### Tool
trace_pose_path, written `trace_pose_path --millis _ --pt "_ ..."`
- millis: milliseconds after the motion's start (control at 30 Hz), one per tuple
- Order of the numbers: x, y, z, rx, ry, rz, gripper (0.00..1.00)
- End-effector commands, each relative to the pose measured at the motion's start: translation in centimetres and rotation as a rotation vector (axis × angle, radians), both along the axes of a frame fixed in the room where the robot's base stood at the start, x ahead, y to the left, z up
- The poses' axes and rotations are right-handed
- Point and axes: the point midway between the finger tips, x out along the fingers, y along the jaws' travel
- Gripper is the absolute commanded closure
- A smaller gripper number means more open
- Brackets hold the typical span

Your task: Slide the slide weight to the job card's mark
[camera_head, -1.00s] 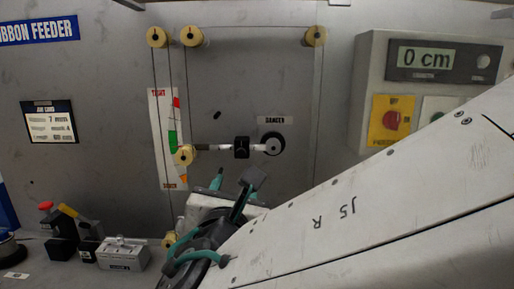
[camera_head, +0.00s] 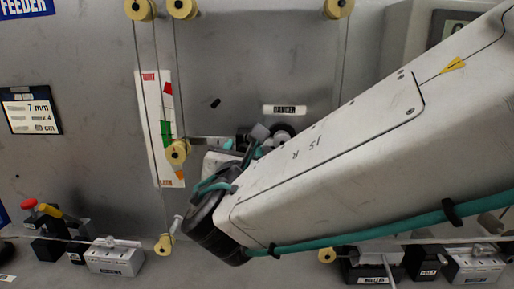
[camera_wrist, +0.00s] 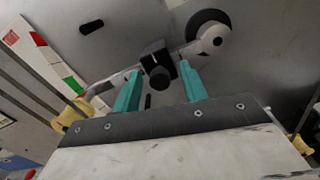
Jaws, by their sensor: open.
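The slide weight (camera_wrist: 153,56) is a black block with a round knob facing me, sitting on the pale dancer arm between the round pivot hub (camera_wrist: 209,36) and the yellow roller (camera_wrist: 72,114). My gripper (camera_wrist: 160,84) is open, its two teal fingers pointing at the weight, one to each side of and below it. I see no clear contact. In the head view my arm hides most of the weight and fingers. Marks on the arm are too small to read.
A tight-to-loose colour strip (camera_head: 163,130) stands left of the dancer arm, with cords over yellow rollers (camera_head: 183,8). More devices (camera_head: 375,265) are at the lower right.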

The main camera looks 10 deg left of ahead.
Motion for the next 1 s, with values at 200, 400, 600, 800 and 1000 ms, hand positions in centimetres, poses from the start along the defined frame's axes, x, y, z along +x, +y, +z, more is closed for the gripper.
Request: trace_pose_path --millis 200,400,600,800,1000 --pt "1.6 0.1 0.0 0.000 0.000 0.000 0.57" --pt "1.6 0.0 0.0 0.000 0.000 0.000 0.57" --pt "1.7 -0.1 0.0 0.000 0.000 -0.002 1.00" --pt "1.6 1.8 -0.1 -0.001 0.000 0.000 1.00" --pt "1.4 5.3 0.0 0.001 0.000 -0.001 1.00"
